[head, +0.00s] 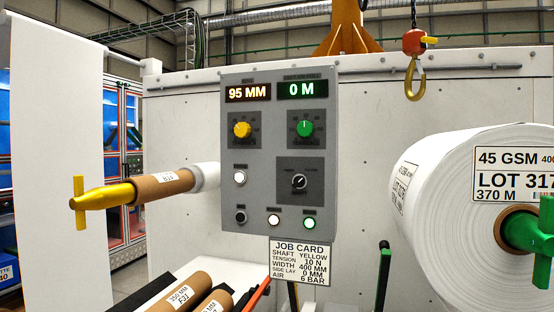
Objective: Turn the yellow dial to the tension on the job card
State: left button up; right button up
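The yellow dial (242,130) is at the upper left of the grey control panel (230,205), under the orange "95 MM" display (248,93). Its scale marks and exact pointer setting are too small to read. The white job card (300,263) hangs below the panel. It reads shaft yellow, tension 10 N, width 400 mm, side lay 0 mm, air 6 bar. Neither of my grippers is in view, and nothing touches the dial.
A green dial (305,128), a black selector (299,181) and several buttons share the panel. A yellow-ended shaft (105,196) juts out at left. A large white roll (440,190) fills the right. A hook (415,80) hangs above. Cores (180,296) lie below left.

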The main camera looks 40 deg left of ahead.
aim_at(241, 129)
jog(key=u, duration=1.4)
